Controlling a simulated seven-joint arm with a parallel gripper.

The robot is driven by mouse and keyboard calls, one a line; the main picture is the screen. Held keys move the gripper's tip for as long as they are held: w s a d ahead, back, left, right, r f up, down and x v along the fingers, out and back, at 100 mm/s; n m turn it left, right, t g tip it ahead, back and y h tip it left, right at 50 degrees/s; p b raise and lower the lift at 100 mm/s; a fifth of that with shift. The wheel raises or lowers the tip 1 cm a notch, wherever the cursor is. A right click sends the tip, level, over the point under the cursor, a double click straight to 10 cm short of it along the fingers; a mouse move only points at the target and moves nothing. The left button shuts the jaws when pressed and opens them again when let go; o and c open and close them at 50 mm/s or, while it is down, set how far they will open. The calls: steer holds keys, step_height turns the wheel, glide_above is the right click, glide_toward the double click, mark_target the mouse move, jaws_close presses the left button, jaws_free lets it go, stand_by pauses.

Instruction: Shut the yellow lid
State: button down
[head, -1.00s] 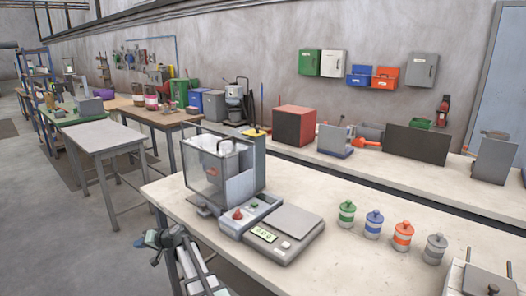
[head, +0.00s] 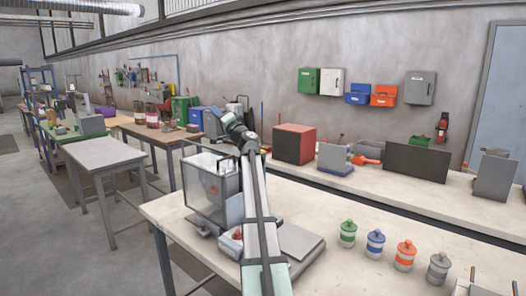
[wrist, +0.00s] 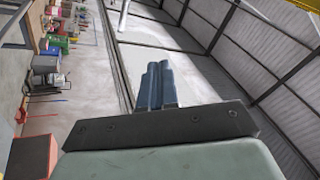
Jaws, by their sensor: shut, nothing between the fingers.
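The bagging machine (head: 203,192) is a clear-walled box on the near bench, with a grey body behind my arm. I cannot make out the yellow lid now; my raised arm covers the right part of the machine's top, where a small yellow piece showed earlier. My gripper (head: 224,114) is at the end of the arm, above and beyond the machine in the picture, apart from it. In the wrist view my gripper (wrist: 159,72) is shut and empty, its fingers together, with wall and roof beyond.
A grey scale plate (head: 298,243) lies right of my arm, partly hidden. Jars with green (head: 348,234), blue (head: 375,243), orange (head: 404,256) and grey (head: 438,268) bands stand to the right.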

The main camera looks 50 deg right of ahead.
steer(key=s+d+f+m+g+h, duration=0.1)
steer(key=s+d+f+m+g, duration=0.15)
steer(key=s+d+f, duration=0.35)
steer(key=s+d+f+m+g+h, duration=0.1)
steer(key=s+d+f+m, duration=0.3)
steer(key=s, duration=0.5)
steer(key=s+d+f+m+g+h, duration=0.1)
steer(key=s+d+f+m+g, duration=0.1)
steer(key=s+d+f, duration=0.35)
steer(key=a+f+x, duration=0.1)
steer(key=f+x, duration=0.1)
steer(key=x, duration=1)
steer(key=shift+w, duration=0.25)
steer(key=w, duration=0.6)
steer(key=shift+w+r, duration=0.1)
steer(key=shift+w, duration=0.4)
steer(key=shift+r, duration=0.1)
steer(key=shift+a, duration=0.1)
